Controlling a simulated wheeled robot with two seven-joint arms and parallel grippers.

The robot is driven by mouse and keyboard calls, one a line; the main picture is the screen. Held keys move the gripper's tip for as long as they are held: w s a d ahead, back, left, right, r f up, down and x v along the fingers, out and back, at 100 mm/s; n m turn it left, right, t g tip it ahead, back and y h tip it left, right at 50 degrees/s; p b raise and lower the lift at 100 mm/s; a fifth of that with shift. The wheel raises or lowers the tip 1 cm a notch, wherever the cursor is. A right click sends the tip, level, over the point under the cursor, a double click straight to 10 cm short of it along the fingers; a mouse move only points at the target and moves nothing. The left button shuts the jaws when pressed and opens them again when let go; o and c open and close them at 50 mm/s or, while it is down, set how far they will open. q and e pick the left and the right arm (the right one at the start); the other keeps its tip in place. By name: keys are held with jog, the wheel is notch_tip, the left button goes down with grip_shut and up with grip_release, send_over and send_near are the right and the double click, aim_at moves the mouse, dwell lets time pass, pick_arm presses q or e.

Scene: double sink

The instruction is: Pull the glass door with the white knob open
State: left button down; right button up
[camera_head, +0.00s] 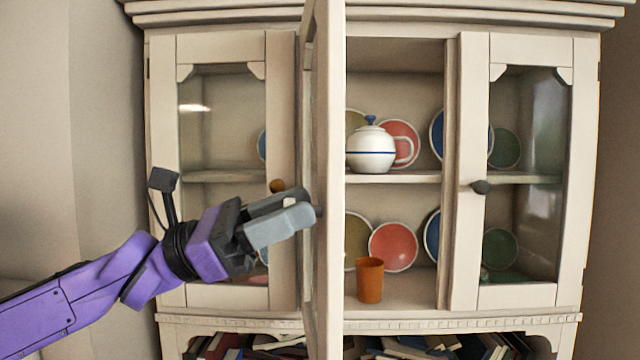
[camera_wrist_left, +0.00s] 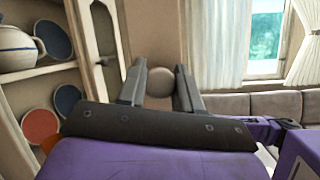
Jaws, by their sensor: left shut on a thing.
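The glass door (camera_head: 327,100) stands swung out from the middle of the cabinet and shows nearly edge-on in the head view. My left gripper (camera_head: 300,208) is on the left side of this door, its fingers shut on the white knob (camera_head: 289,202). In the left wrist view the knob (camera_wrist_left: 160,82) shows as a pale round shape between the two fingertips of my left gripper (camera_wrist_left: 158,85). The fingers hide part of the knob in the head view. My right gripper is in neither view.
The closed left door has a brown knob (camera_head: 277,186), and the closed right door a dark knob (camera_head: 480,187). Inside the open middle stand a white teapot (camera_head: 371,148), plates (camera_head: 393,247) and an orange cup (camera_head: 370,280). Books (camera_head: 270,350) fill the shelf below.

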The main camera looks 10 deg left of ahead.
pick_arm(q)
jog(key=shift+a+r+g, duration=0.2)
jog(key=shift+a+g, duration=0.1)
jog(key=shift+a, duration=0.4)
jog(key=c, duration=0.9)
grip_release()
jog(key=shift+o, duration=0.6)
jog(key=shift+d+f, duration=0.1)
jog(key=shift+d, duration=0.05)
jog(key=b+v, duration=0.3)
jog(key=v, duration=0.7)
jog(key=shift+a+b, duration=0.25)
jog(key=shift+b, duration=0.1)
jog(key=shift+f, duration=0.15)
